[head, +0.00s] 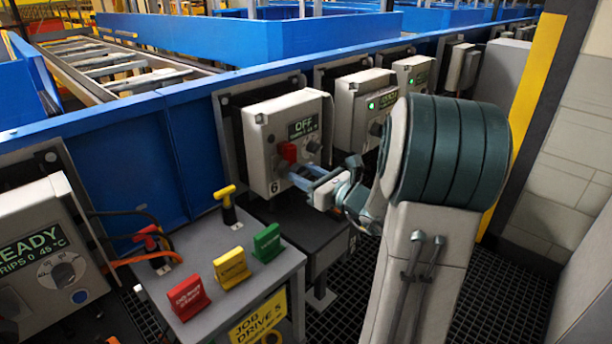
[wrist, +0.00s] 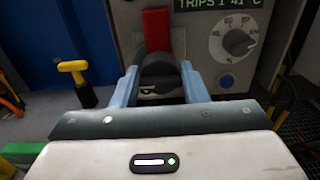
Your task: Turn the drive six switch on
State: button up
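The drive six box (head: 262,170) is a pale grey unit marked 6 on the blue conveyor side. Its display (head: 303,127) reads OFF, with a trips line below. Its switch has a red handle (head: 288,152), which also shows in the wrist view (wrist: 157,30) above a dark rounded part (wrist: 158,75). My gripper (head: 293,176) is at the lower front of the box. In the wrist view my gripper (wrist: 160,88) has its two blue fingers apart, one on each side of the dark part. I cannot tell whether they touch it.
A grey stand (head: 220,295) holds red (head: 190,298), yellow (head: 231,268) and green (head: 267,243) tags and a yellow-handled plug (head: 227,200). A dial (wrist: 236,42) is right of the switch. A READY box (head: 35,250) is at left; boxes with green displays (head: 360,110) continue right.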

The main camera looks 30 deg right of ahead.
jog(key=shift+c, duration=0.9)
jog(key=shift+r+m+p, duration=0.1)
jog(key=shift+m+p, duration=0.2)
jog(key=shift+p, duration=0.15)
jog(key=m+p, duration=0.2)
jog(key=p, duration=0.2)
jog(key=shift+r+m, duration=0.15)
jog(key=shift+m, duration=0.15)
jog(key=m+p, duration=0.6)
jog(key=p, duration=0.2)
jog(key=shift+d, duration=0.15)
jog(key=m+p, duration=0.4)
jog(key=p, duration=0.2)
jog(key=shift+m+p, duration=0.3)
jog(key=shift+m, duration=0.1)
jog(key=m+p, duration=0.2)
jog(key=f+m+p, duration=0.1)
jog(key=p, duration=0.1)
jog(key=shift+m, duration=0.4)
jog(key=shift+p, duration=0.35)
